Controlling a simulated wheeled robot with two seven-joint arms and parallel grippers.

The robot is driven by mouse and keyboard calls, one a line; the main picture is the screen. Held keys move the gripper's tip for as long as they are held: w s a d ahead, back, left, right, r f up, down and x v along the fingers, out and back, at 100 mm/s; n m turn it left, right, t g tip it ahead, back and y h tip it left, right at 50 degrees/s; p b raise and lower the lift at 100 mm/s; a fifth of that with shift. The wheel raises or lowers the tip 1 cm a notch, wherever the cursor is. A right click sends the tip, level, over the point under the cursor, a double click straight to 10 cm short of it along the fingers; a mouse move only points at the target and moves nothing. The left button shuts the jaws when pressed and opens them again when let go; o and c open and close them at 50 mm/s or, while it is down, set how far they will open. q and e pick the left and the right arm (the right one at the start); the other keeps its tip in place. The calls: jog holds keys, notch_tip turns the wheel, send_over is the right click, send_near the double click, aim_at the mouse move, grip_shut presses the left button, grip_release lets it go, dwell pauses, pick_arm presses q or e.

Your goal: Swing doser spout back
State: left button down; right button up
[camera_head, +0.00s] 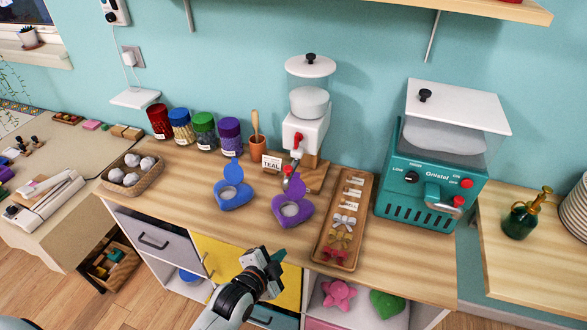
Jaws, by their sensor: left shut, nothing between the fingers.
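The white doser (304,131) stands on a wooden base at the back of the counter, with a clear hopper and a white lid. A red lever (297,141) is on its front. A small grey and red part (288,178) shows below its front, beside the TEAL card; I cannot tell for sure whether this is the spout. My left gripper (274,257) is shut and empty in front of the counter's front edge, well short of the doser. My right gripper is out of view.
Blue (233,195) and purple (292,210) heart-shaped holders stand before the doser. A wooden tray (325,235) of bows lies to the right, next to a teal machine (428,178). Several jars and a mortar (257,146) stand left. The counter's front strip is clear.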

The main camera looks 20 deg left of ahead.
aim_at(292, 170)
pick_arm(q)
jog(key=w+d+r+m+t+h, duration=0.1)
jog(key=w+r+m+t, duration=0.2)
jog(key=r, duration=0.4)
jog(key=w+r+m+t+h, duration=0.1)
jog(key=w+r+m+t, duration=0.2)
jog(key=r, duration=0.4)
jog(key=f+p+x, duration=0.1)
jog(key=p+x, duration=0.2)
jog(key=x, duration=0.7)
jog(key=a, duration=0.1)
jog(key=a+p, duration=0.1)
jog(key=a, duration=0.2)
jog(key=shift+s+f, duration=0.1)
jog(key=shift+s, duration=0.25)
